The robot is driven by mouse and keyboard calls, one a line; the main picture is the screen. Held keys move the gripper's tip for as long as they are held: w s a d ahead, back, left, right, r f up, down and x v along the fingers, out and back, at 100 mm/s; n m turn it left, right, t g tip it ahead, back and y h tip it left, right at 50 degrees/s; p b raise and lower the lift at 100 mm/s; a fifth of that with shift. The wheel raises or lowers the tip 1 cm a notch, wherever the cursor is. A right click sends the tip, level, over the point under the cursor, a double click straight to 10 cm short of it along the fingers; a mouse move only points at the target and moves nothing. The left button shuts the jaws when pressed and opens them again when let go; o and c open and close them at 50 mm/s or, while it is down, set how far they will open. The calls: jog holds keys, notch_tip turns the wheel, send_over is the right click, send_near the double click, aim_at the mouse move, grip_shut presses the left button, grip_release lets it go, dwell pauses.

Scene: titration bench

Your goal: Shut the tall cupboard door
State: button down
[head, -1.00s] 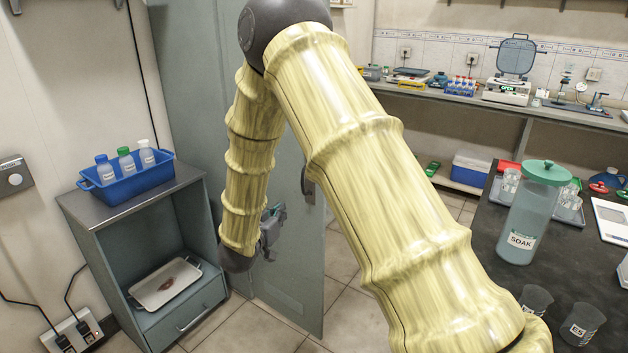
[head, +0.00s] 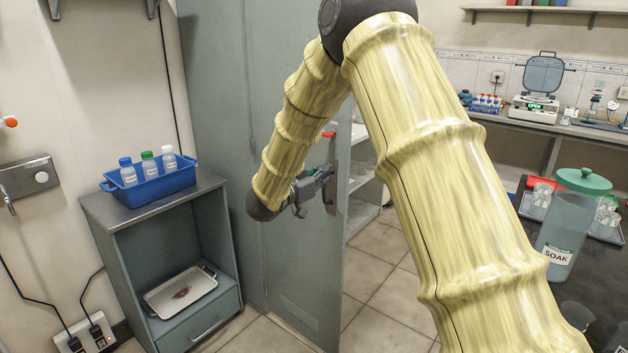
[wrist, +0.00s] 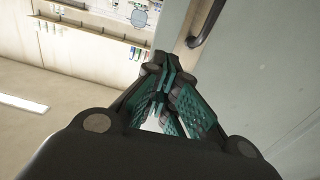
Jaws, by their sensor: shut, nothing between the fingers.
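The tall cupboard (head: 218,110) is grey-green and stands left of centre in the head view. Its door (head: 300,270) stands open, with a dark upright handle (head: 329,192) near its free edge. In the wrist view the door (wrist: 262,75) fills the right side, and its dark handle (wrist: 207,22) shows at the top. My gripper (head: 326,172) is at handle height, close to the door face and handle. In the wrist view its fingers (wrist: 165,62) are together and empty, left of the handle. I cannot tell whether they touch the door. My arm hides part of the door's upper area.
A low cabinet (head: 150,206) with a blue bottle tray (head: 150,184) on top stands left of the cupboard. A dark bench with a SOAK jar (head: 568,225) is at the right. White shelves (head: 362,165) show past the door's edge. Floor tiles (head: 385,270) right of the door are clear.

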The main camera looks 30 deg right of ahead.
aim_at(342, 165)
jog(key=shift+x, duration=3.1)
jog(key=shift+f, duration=0.1)
